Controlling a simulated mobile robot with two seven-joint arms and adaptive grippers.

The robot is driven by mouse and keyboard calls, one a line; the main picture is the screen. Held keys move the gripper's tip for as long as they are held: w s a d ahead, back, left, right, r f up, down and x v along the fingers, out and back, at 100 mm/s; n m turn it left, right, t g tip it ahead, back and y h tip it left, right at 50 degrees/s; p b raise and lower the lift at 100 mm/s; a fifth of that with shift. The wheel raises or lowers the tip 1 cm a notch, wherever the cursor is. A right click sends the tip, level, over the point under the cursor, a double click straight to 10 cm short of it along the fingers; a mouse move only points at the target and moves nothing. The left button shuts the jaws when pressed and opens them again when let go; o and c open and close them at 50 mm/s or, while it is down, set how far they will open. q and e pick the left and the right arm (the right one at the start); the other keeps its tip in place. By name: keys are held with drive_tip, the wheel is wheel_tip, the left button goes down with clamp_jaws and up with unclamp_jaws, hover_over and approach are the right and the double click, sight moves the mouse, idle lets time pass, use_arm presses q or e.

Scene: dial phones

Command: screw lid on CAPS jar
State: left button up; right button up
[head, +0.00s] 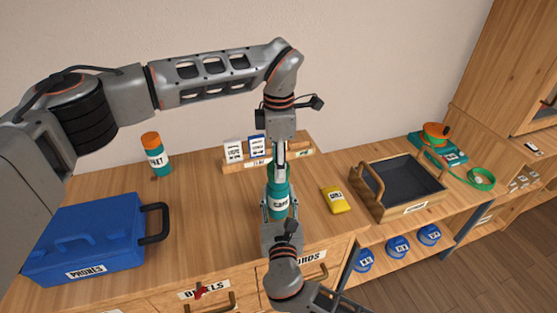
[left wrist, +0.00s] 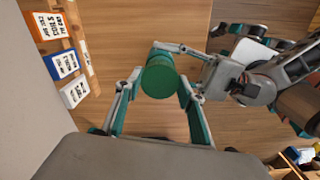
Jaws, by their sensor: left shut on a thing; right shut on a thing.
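The teal CAPS jar (head: 280,203) stands upright near the middle of the wooden table, its label facing front. My right gripper (head: 279,213) reaches in from the front and is shut around the jar's body. My left gripper (head: 279,177) points straight down over the jar and is shut on the green lid (left wrist: 160,78). The lid appears at the jar's mouth, between the left fingertips in the left wrist view. The lid hides the jar's mouth there, so I cannot tell how far it is threaded.
A blue PHONES box (head: 88,238) and an orange-capped bottle (head: 156,156) stand left. A card rack (head: 240,167) is behind the jar. A yellow packet (head: 336,200) and a wooden tray (head: 414,207) are right. Drawers lie below the table's front edge.

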sight(278, 194)
idle(0.4)
use_arm(q)
drive_tip(key=shift+f, duration=0.85)
drive_tip(key=shift+f, duration=0.6)
drive_tip(key=m, duration=2.3)
drive_tip(key=shift+s+m, duration=0.1)
drive_tip(key=shift+m, duration=0.3)
